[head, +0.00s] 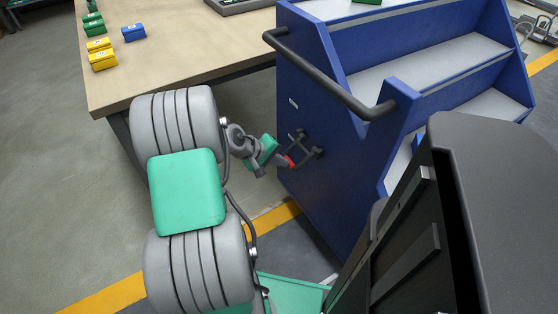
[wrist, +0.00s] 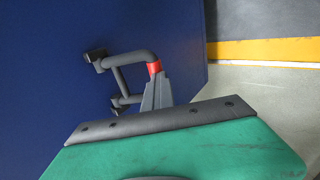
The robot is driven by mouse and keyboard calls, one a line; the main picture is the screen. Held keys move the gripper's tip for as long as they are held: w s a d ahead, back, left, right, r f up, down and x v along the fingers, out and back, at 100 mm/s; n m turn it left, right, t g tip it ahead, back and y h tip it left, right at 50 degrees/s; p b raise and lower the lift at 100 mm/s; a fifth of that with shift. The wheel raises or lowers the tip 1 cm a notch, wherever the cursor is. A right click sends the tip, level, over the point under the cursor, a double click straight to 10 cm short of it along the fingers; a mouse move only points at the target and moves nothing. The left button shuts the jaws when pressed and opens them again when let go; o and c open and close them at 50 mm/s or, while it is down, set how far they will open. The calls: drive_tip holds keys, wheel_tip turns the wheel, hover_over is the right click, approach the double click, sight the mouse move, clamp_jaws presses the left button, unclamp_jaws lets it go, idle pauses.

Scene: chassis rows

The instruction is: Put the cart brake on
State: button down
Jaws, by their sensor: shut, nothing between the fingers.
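The blue cart (head: 325,165) stands right of the workbench, with a dark handlebar (head: 330,75) along its top. The brake lever (head: 310,151) is a dark bent bar on the cart's end panel, with a red part at its end. In the wrist view the lever (wrist: 127,72) stands off the blue panel on two mounts, its red part (wrist: 154,68) right at my fingertips. My gripper (wrist: 155,82) is shut with nothing held, its fingers against or just beside the red part; I cannot tell whether they touch. In the head view my gripper (head: 281,160) reaches the lever from the left.
The workbench (head: 200,45) at upper left carries several green, yellow and blue blocks and a grey tray (head: 240,4). A yellow floor line (head: 275,218) runs below the cart. The cart's shelves (head: 430,65) look mostly bare. Open floor lies at the left.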

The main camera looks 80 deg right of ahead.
drive_tip(key=shift+s, duration=0.15)
drive_tip(key=shift+r+p, duration=0.85)
drive_tip(key=w+a+r+n+t+y+p, duration=0.1)
drive_tip(key=w+a+r+n+t+p, duration=0.45)
drive_tip(key=w+a+r+p, duration=1.45)
drive_tip(key=w+a+r+n+t+y, duration=0.1)
drive_tip(key=w+a+r, duration=0.1)
drive_tip(key=a+r, duration=0.3)
drive_tip(key=w+a+r+n+t+y, duration=0.1)
drive_tip(key=a+r, duration=0.4)
drive_tip(key=a, duration=0.9)
drive_tip(key=w+a+r+n+t+y, duration=0.1)
drive_tip(key=w+a+r+n+y, duration=0.1)
drive_tip(key=w+a+r, duration=0.3)
drive_tip(key=a, duration=0.4)
drive_tip(key=shift+w+a+r+t+y, duration=0.15)
drive_tip(key=shift+r+t+y, duration=0.05)
drive_tip(key=shift+t+y, duration=0.2)
